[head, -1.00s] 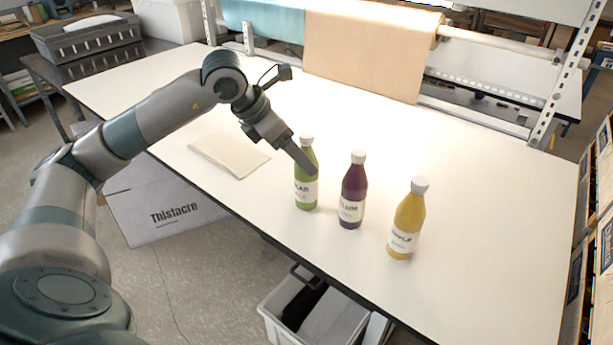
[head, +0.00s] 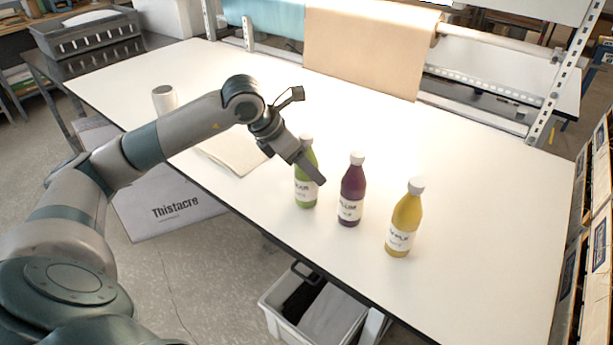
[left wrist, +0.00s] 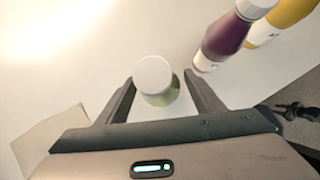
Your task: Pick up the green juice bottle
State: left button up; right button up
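The green juice bottle (head: 304,191) stands upright on the white table, leftmost of three bottles. Its white cap (left wrist: 153,74) shows from above in the left wrist view. My left gripper (head: 318,180) is at the bottle's upper part, one finger passing in front of it. In the left wrist view the open fingers (left wrist: 157,92) stand on either side of the bottle, with a gap visible at least on the left. The head view hides part of the bottle behind the gripper. My right gripper is not in view.
A purple bottle (head: 351,190) stands close to the right of the green one, and a yellow bottle (head: 403,220) beyond it. The right side of the table is clear.

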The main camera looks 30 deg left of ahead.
aim_at(310, 154)
pick_arm(q)
jog(key=shift+r, duration=0.1)
jog(key=c, duration=1.2)
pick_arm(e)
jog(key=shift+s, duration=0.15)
pick_arm(q)
jog(key=shift+r, duration=0.1)
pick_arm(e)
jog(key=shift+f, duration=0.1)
